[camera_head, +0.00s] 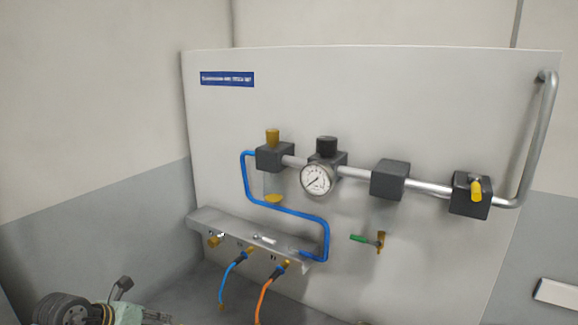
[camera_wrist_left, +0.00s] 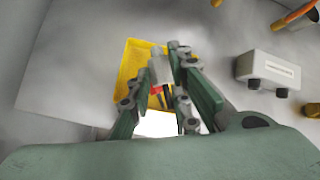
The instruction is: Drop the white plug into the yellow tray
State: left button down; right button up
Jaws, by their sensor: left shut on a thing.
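In the left wrist view my left gripper (camera_wrist_left: 166,58) is shut on the white plug (camera_wrist_left: 160,70), a small pale piece between its fingertips. The fingers partly cover the plug. The yellow tray (camera_wrist_left: 131,62) lies beyond the fingertips, and the plug appears over it in the picture; the height between them is hard to judge. Something red and dark shows just below the plug, over the tray. In the head view only part of my left arm and gripper shows at the bottom left edge, and the tray is out of view. My right gripper is not in view.
In the left wrist view a white box with dark knobs (camera_wrist_left: 268,70) stands right of the fingers. In the head view an upright panel (camera_head: 440,90) carries a gauge (camera_head: 317,179), pipes and valves. A ledge (camera_head: 255,241) with blue and orange hoses juts out below.

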pick_arm(q)
notch_tip(320, 180, down, 4)
jog(key=shift+w+r+b, duration=0.1)
jog(key=shift+b, duration=0.8)
jog(key=c, duration=1.5)
grip_release()
jog(key=shift+c, duration=0.2)
